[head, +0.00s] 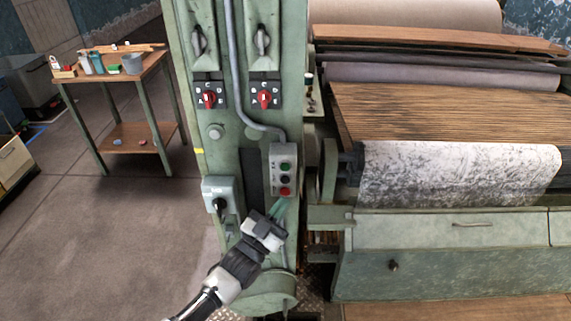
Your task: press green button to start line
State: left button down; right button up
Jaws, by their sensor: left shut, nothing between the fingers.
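The green button (285,168) is the top one on a small grey control box (276,182) fixed to the green machine column. A black button (285,180) and a red button (285,191) sit below it on the same box. The green button is unobstructed. My right gripper is not in view.
The column carries red rotary switches (264,99) above and a grey box with a black knob (219,198) to the left. The slatted machine apron (430,110) lies right. A wooden table (118,75) stands back left. Floor at left is clear.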

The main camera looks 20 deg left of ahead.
aim_at(285, 167)
pick_arm(q)
jog(key=shift+r+h, duration=0.3)
jog(key=shift+r, duration=0.15)
jog(key=shift+w, duration=0.1)
jog(key=shift+w+a+b, duration=0.4)
jog(key=shift+w+b, duration=0.5)
jog(key=shift+w, duration=0.5)
jog(key=shift+w+a+b, duration=0.35)
jog(key=shift+w+b, duration=0.5)
jog(key=shift+w, duration=0.5)
jog(key=shift+w+a+b, duration=0.4)
jog(key=shift+w+b, duration=0.5)
jog(key=shift+w, duration=0.5)
jog(key=shift+f, duration=0.1)
jog(key=shift+w+a+b, duration=0.15)
jog(key=shift+w+b, duration=0.2)
jog(key=shift+w, duration=0.05)
